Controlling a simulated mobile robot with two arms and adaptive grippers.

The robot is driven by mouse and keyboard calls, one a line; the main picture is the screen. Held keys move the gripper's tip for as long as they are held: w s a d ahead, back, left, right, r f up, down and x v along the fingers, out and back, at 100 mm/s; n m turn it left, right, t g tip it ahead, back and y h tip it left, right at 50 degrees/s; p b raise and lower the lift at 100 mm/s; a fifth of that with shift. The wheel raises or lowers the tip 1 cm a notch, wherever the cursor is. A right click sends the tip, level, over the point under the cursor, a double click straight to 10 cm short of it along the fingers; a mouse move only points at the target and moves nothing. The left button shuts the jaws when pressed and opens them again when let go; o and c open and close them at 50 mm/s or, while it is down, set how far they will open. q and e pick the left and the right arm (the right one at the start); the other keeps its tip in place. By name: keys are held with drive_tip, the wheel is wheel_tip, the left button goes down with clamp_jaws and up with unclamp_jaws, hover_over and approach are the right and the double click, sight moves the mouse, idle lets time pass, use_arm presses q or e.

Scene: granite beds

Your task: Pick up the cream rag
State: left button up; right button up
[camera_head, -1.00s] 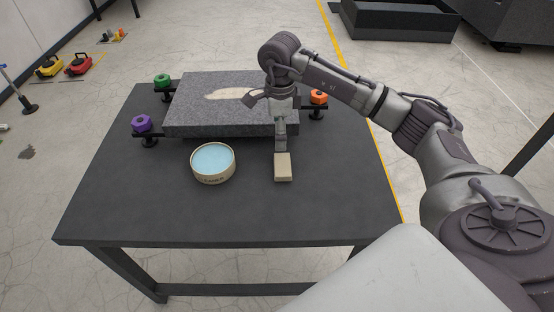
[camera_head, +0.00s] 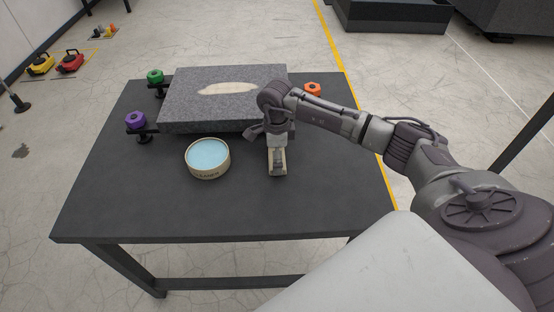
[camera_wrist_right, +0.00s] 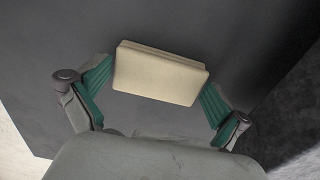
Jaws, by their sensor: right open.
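The cream rag (camera_head: 283,160) is a small pale block-shaped piece on the dark table, right of the round tin. My right gripper (camera_head: 277,172) is above it and hides much of it in the head view. In the right wrist view the rag (camera_wrist_right: 160,73) lies between the two green-padded fingers of the right gripper (camera_wrist_right: 156,92). The fingers are spread, one near each short end of the rag. I cannot tell whether they touch it. My left gripper is not in view.
A round tin with blue contents (camera_head: 208,176) stands left of the rag on the table (camera_head: 200,215). Behind is a granite slab (camera_head: 205,112) with a pale patch (camera_head: 228,88). Purple (camera_head: 136,120), green (camera_head: 155,76) and orange (camera_head: 313,89) knobs flank it. The table's front is clear.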

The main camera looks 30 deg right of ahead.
drive_tip(key=c, duration=0.6)
drive_tip(key=shift+r, duration=0.1)
drive_tip(key=shift+r, duration=0.15)
drive_tip(key=r+p, duration=0.3)
drive_tip(key=s+r+p, duration=0.1)
drive_tip(key=r, duration=0.1)
drive_tip(key=shift+d, duration=0.1)
drive_tip(key=s+r+p, duration=0.5)
drive_tip(key=s+p, duration=0.1)
drive_tip(key=s, duration=0.4)
drive_tip(key=shift+s+d+r+p, duration=0.3)
drive_tip(key=shift+s+d, duration=0.05)
